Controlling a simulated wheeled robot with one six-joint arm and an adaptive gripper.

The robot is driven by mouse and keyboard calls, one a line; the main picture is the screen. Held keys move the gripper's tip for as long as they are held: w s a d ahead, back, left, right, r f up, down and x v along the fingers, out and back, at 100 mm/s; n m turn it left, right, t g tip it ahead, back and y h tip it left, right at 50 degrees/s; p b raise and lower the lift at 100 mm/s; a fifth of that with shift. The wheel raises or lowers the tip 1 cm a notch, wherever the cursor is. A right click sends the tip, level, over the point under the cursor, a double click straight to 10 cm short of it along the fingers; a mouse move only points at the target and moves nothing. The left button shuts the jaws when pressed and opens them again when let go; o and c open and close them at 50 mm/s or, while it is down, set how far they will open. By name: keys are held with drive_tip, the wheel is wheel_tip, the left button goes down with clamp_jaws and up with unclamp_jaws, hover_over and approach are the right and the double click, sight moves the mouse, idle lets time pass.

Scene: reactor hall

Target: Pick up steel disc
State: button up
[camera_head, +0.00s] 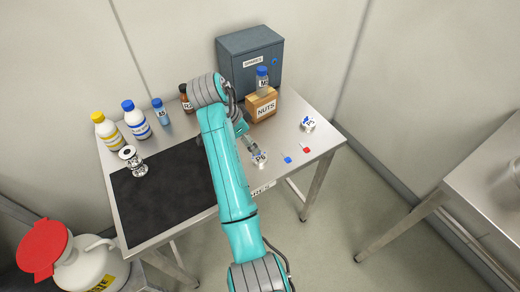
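I cannot make out a steel disc for certain. A small pale round piece labelled P6 (260,160) is on the table near its front edge, right of my arm. My gripper (254,149) points down just above and behind it, very close. Whether they touch, and whether the fingers are apart, is too small to tell. A shiny flanged metal fitting (133,160) stands at the left by the black mat. My teal arm crosses the middle of the table and hides part of its surface.
The steel table (325,137) holds a NUTS box (262,105), a grey cabinet (250,60), several bottles along the back, a white piece labelled P5 (308,124), and blue (287,160) and red (305,149) tagged items. The black mat (165,195) is mostly bare.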

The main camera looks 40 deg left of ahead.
hover_over(259, 157)
drive_tip(key=s+a, duration=0.1)
drive_tip(key=s, duration=0.1)
drive_tip(key=f, duration=0.4)
drive_tip(key=shift+w+f, duration=0.2)
drive_tip(key=shift+f, duration=0.1)
drive_tip(key=shift+s+x, duration=0.15)
drive_tip(key=shift+x, duration=1.15)
drive_tip(key=shift+s+x, duration=0.2)
drive_tip(key=shift+x, duration=1.1)
drive_tip(key=shift+a+f, duration=0.1)
drive_tip(key=c, duration=1.5)
